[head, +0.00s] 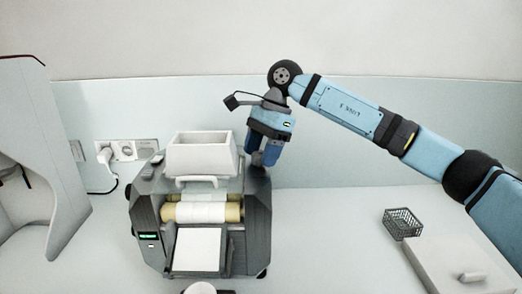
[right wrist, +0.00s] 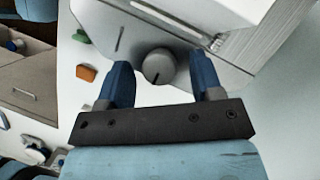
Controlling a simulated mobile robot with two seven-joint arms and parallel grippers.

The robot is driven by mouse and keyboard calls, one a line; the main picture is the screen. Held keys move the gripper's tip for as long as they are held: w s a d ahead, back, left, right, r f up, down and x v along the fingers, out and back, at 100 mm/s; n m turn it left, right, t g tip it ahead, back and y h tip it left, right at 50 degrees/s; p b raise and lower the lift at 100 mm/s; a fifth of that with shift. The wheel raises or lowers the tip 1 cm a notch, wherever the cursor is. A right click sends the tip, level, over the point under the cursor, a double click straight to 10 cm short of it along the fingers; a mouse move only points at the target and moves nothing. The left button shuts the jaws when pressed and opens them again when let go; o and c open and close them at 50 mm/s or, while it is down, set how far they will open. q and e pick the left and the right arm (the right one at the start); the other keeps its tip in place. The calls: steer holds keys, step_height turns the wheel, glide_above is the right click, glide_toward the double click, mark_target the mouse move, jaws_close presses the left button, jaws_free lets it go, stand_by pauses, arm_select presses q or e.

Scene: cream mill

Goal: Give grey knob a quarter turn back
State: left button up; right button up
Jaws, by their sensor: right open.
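My right gripper (right wrist: 161,72) is open, with one blue finger on each side of the knob and a visible gap on both sides. In the head view my right gripper (head: 264,158) points down at the right side of the mill (head: 257,215), and the knob is hard to make out behind the fingers. My left gripper is not in view.
The mill carries a white hopper (head: 200,155), yellow rollers (head: 182,212) and a pale front tray (head: 197,249). A black wire basket (head: 402,223) and a pale box (head: 458,265) stand to the right. The counter between mill and basket is clear.

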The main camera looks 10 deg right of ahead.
steer(key=v, duration=1.3)
steer(key=shift+r, duration=0.35)
steer(key=shift+d, duration=0.15)
